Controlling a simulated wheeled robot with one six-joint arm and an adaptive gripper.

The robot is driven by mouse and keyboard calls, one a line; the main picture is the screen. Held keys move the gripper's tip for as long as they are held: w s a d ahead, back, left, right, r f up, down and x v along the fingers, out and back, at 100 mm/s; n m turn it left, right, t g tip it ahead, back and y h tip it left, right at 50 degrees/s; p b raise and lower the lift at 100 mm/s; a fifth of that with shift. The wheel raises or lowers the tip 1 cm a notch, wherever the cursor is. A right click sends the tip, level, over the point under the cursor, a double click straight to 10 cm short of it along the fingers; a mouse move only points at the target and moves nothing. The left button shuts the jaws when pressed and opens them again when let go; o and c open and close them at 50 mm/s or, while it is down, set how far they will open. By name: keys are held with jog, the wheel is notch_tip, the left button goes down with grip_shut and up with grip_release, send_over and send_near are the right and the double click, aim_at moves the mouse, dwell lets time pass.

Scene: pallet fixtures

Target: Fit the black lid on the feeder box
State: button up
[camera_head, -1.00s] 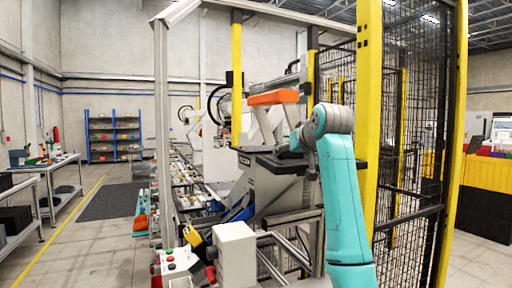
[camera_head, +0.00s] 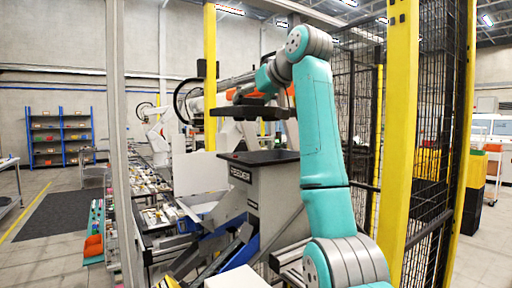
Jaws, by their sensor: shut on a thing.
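The feeder box (camera_head: 252,195) is a grey bin marked FEEDER, with a black top rim (camera_head: 262,158), in the middle of the head view. The black lid (camera_head: 238,112) is a flat dark slab, roughly level, held up above the box with a clear gap between them. My gripper (camera_head: 252,97) is shut on the lid from above. The fingertips are small and partly lost against the dark lid and the background. My teal arm passes in front of the right side of the box and hides part of it.
A yellow post (camera_head: 398,130) and black mesh fence (camera_head: 440,120) stand close on the right. A grey metal post (camera_head: 118,150) stands at left. A conveyor line (camera_head: 150,195) with small parts runs behind it. An orange bar (camera_head: 222,86) shows behind the lid.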

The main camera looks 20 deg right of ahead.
aim_at(269, 110)
notch_tip(269, 110, down, 9)
dwell(0.6)
jog(key=shift+f, duration=0.35)
jog(key=o, duration=1.6)
jog(key=shift+f, duration=0.1)
jog(key=v, duration=1.2)
jog(key=shift+r, duration=0.45)
